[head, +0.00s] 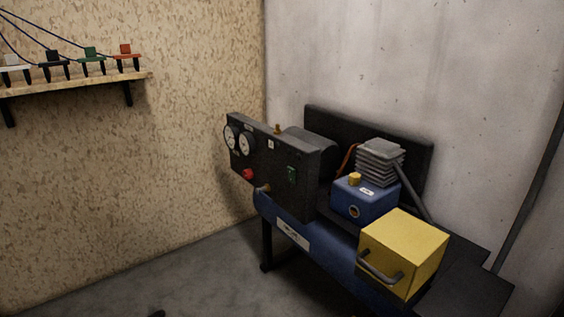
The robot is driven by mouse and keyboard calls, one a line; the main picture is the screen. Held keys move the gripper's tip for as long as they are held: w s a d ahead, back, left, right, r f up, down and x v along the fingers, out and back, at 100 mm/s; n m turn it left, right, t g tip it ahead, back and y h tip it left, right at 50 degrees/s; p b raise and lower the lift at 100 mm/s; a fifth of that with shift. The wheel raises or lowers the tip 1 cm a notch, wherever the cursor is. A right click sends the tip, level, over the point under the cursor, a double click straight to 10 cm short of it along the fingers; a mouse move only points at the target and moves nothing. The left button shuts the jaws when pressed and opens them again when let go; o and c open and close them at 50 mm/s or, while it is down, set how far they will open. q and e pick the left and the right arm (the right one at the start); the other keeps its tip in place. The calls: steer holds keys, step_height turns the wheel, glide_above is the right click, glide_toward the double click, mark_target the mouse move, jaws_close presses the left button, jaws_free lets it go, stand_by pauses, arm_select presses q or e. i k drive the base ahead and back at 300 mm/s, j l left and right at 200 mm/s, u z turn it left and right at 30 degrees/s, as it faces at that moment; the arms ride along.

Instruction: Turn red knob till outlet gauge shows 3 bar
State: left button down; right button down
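The red knob (248,174) sits low on the dark front panel (275,170) of a blue compressor (325,255). Two round white gauges are above it, a left gauge (230,138) and a right gauge (245,143). Their needles and numbers are too small to read, and I cannot tell which is the outlet gauge. A brass-coloured outlet fitting (262,189) is below and right of the knob. Neither of my grippers is in view, and nothing touches the knob.
A yellow box (403,252) with a grey handle is at the compressor's right end, beside a blue pump block (364,197). A wooden shelf (75,83) with several coloured items hangs on the left wall. The grey floor (190,280) left of the compressor is mostly clear.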

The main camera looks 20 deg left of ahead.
mark_target(248, 174)
steer(key=j+z, duration=0.5)
steer(key=j, duration=0.85)
steer(key=i, duration=0.05)
